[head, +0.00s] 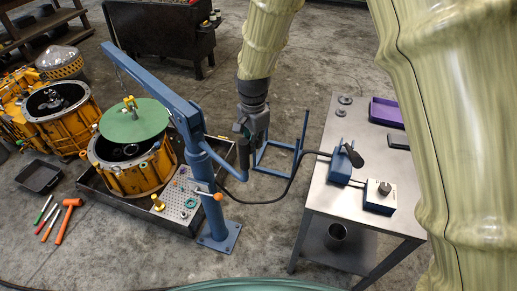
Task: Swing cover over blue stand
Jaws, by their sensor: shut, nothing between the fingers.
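The cover (134,124) is a green disc with a yellow fitting on top. It hangs from the blue swing arm (150,82) above an open yellow housing (128,178); any gap between them is hard to judge. The arm pivots on a blue column (216,215) bolted to the floor. The blue stand (281,157) is an open frame on the floor right of the column, partly hidden by my gripper and a blue bar. My gripper (246,138) points down, shut and empty, beside the upright end of that blue bar (262,172). Whether it touches the bar cannot be told.
A metal table (318,197) at right carries a blue vise (342,164), a small control box (380,197) and a purple tray (387,112). A black cable runs from the column to the table. Tools (67,220) and more yellow housings (62,115) lie at left.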

